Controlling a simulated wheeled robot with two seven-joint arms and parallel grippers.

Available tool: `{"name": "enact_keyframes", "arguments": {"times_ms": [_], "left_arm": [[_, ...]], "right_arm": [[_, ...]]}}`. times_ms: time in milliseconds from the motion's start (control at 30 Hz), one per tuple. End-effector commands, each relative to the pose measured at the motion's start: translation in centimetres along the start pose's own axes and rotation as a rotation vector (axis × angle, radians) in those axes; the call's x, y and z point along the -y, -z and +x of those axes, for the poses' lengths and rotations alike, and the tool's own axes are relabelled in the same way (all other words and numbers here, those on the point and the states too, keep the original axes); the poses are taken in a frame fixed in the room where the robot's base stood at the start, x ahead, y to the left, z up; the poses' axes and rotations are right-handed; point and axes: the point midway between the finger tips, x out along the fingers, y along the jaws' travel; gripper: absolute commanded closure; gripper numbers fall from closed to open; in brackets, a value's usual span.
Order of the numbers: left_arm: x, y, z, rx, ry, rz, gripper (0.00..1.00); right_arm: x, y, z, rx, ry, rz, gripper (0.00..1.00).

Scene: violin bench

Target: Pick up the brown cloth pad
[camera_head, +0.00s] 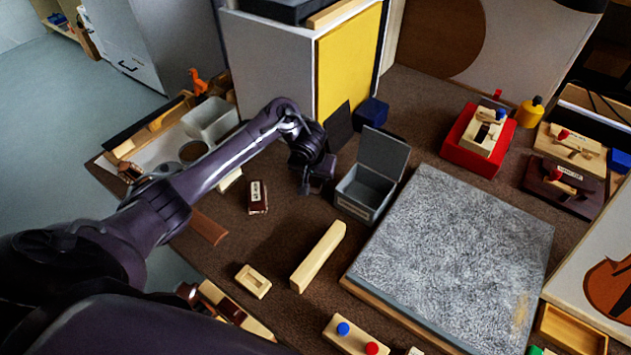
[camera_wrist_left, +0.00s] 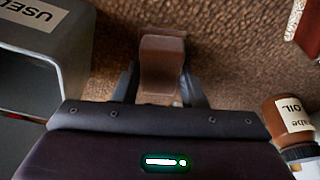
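The brown cloth pad (camera_wrist_left: 161,62) shows in the left wrist view between the two fingers of my left gripper (camera_wrist_left: 160,82). The fingers press against its two sides, and its upper end stands out past the fingertips. Brown tabletop shows around it. In the head view my left gripper (camera_head: 312,182) points down just left of the grey open box, low over the table, and it hides the pad there. How far the pad is off the table cannot be told. My right gripper is in neither view.
The grey lidded box (camera_head: 365,192) stands close on the right; its label reads "USED" in the wrist view. A wooden bar (camera_head: 318,256) and grey slab (camera_head: 455,255) lie nearer.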

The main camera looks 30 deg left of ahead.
Motion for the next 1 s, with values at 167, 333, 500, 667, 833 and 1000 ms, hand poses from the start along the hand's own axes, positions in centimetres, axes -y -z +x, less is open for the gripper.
{"name": "enact_keyframes", "arguments": {"times_ms": [167, 333, 500, 667, 833, 1000], "left_arm": [[0.0, 0.0, 0.0, 0.0, 0.0, 0.0, 0.84], [0.0, 0.0, 0.0, 0.0, 0.001, 0.0, 0.85], [0.0, 0.2, -0.5, -0.001, 0.0, -0.001, 0.85], [-0.1, 0.8, -2.3, -0.002, -0.001, -0.001, 0.85], [-0.1, 2.1, -6.2, -0.005, -0.003, -0.001, 0.85], [0.1, 3.7, -11.6, -0.002, 0.003, 0.001, 0.85]], "right_arm": [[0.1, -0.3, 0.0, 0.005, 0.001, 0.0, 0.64], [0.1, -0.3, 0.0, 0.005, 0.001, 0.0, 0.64], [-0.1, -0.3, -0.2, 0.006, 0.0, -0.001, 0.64], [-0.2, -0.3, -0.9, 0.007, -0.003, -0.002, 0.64], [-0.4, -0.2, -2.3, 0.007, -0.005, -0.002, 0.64], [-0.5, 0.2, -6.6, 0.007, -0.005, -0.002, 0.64]]}}
